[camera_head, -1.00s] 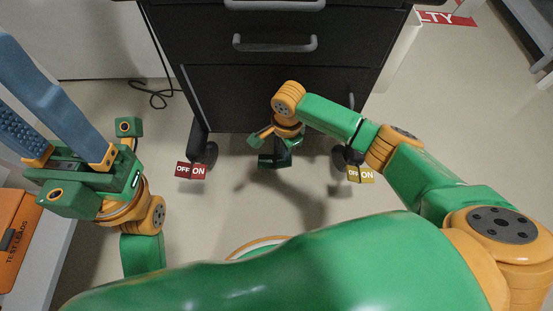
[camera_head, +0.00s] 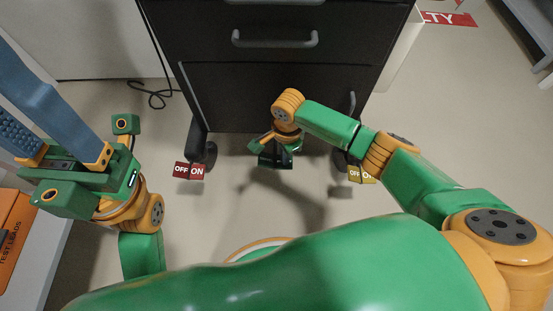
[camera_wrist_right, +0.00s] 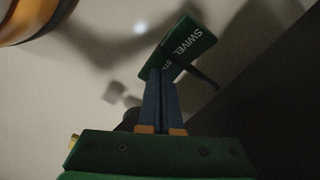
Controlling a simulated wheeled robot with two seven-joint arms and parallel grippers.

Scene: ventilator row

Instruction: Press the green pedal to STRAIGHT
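The green pedal (camera_wrist_right: 188,42), lettered SWIVEL with a second, partly hidden word, shows in the right wrist view. It tilts, with a dark rod beside it. My right gripper's blue fingers (camera_wrist_right: 160,78) lie close together with nothing seen between them; their tips overlap the pedal's lower edge in the picture. Contact cannot be told. In the head view my right gripper (camera_head: 275,158) is low at the foot of the black cart, its fingers hidden, and I cannot make out the pedal there. My left gripper (camera_head: 27,105) is at the left, its blue fingers wide apart and empty.
The black cart (camera_head: 265,85) stands on casters ahead. A red OFF/ON pedal (camera_head: 188,171) is at its left caster, a yellow one (camera_head: 361,175) at its right. A cable (camera_head: 155,98) lies on the floor. An orange TEST LEADS box (camera_head: 14,232) is at left.

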